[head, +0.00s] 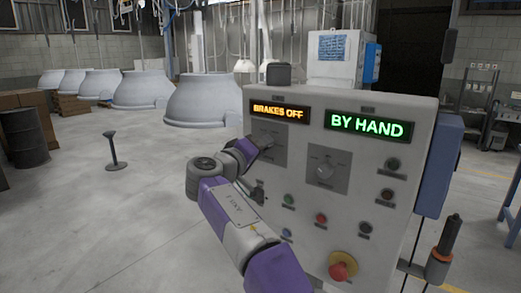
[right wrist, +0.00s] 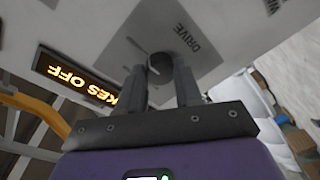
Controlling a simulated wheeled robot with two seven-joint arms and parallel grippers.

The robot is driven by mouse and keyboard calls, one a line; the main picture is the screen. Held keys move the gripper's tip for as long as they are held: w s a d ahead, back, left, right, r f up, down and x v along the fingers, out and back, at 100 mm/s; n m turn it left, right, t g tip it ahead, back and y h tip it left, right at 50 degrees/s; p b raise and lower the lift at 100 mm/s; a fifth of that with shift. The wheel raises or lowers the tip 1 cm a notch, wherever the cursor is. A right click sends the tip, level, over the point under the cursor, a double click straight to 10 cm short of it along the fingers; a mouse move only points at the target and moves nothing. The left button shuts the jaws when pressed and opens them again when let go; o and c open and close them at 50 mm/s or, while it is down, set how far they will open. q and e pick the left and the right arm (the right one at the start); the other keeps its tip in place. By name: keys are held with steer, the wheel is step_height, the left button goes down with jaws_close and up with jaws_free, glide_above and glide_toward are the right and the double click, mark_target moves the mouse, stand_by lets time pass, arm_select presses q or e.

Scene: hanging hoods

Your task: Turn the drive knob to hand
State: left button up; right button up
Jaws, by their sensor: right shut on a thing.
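The grey control panel (head: 390,230) stands in front of me in the head view. Its left dark plate (head: 278,155) carries the knob that my right gripper (head: 262,147) is at. In the right wrist view this plate (right wrist: 192,36) reads "DRIVE". The drive knob (right wrist: 160,62) sits between the fingertips of my right gripper (right wrist: 163,75), which is shut on it. The fingers hide much of the knob, so I cannot read its pointer. The left lit sign (head: 280,111) reads "BRAKES OFF" in orange. The right sign (head: 369,124) reads "BY HAND" in green. My left gripper is not in view.
A second knob (head: 324,171) is on the plate to the right. Several small buttons and a red mushroom button (head: 342,266) sit lower on the panel. A dark barrel (head: 24,137) stands far left.

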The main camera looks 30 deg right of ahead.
steer(key=o, duration=1)
steer(key=shift+o, duration=0.2)
steer(key=v, duration=0.7)
steer(key=shift+s+a, duration=0.15)
steer(key=shift+a, duration=0.1)
steer(key=shift+f, duration=0.1)
